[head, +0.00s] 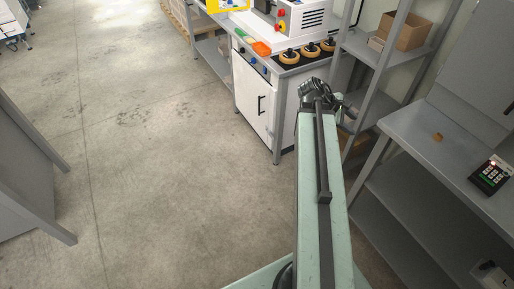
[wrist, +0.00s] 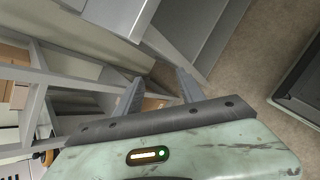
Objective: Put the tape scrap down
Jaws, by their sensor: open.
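A small orange-brown scrap (head: 438,137), which looks like the tape scrap, lies on the grey bench top (head: 420,122) at the right in the head view. My gripper (head: 347,110) is at the far end of my arm, left of the bench and apart from the scrap. In the wrist view my gripper (wrist: 158,88) shows two fingers spread apart with nothing held between them. The scrap is not to be made out in the wrist view.
A black keypad device (head: 489,176) sits on the bench, right of the scrap. A grey shelf rack (head: 385,55) with a cardboard box (head: 405,32) stands behind my gripper. A white machine cabinet (head: 254,98) stands to the left. The concrete floor (head: 150,150) is open at left centre.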

